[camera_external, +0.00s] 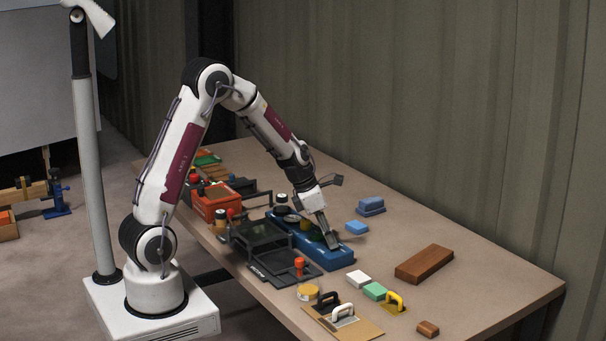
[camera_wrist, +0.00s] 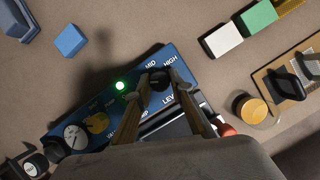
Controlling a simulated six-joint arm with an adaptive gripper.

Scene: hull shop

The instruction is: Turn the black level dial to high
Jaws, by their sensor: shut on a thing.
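The black level dial (camera_wrist: 159,77) sits on a blue control box (camera_wrist: 185,66) in the wrist view, near the printed words MID, HIGH and part of LEVEL. My gripper (camera_wrist: 161,88) is shut on the dial, one finger on each side. The fingers hide part of the dial, and I cannot tell where its pointer stands. In the external view the blue box (camera_external: 340,260) lies on the table with my gripper (camera_external: 331,241) down at its near right end. The dial is hidden there. A green lamp (camera_wrist: 120,86) glows on the box.
The box also carries a white gauge (camera_wrist: 75,136) and a yellow knob (camera_wrist: 97,123). A black frame (camera_external: 262,238) stands beside it, with a red-knobbed lever (camera_external: 299,264). Blue blocks (camera_external: 370,206), a brown brick (camera_external: 424,264) and trowels (camera_external: 345,315) lie around.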

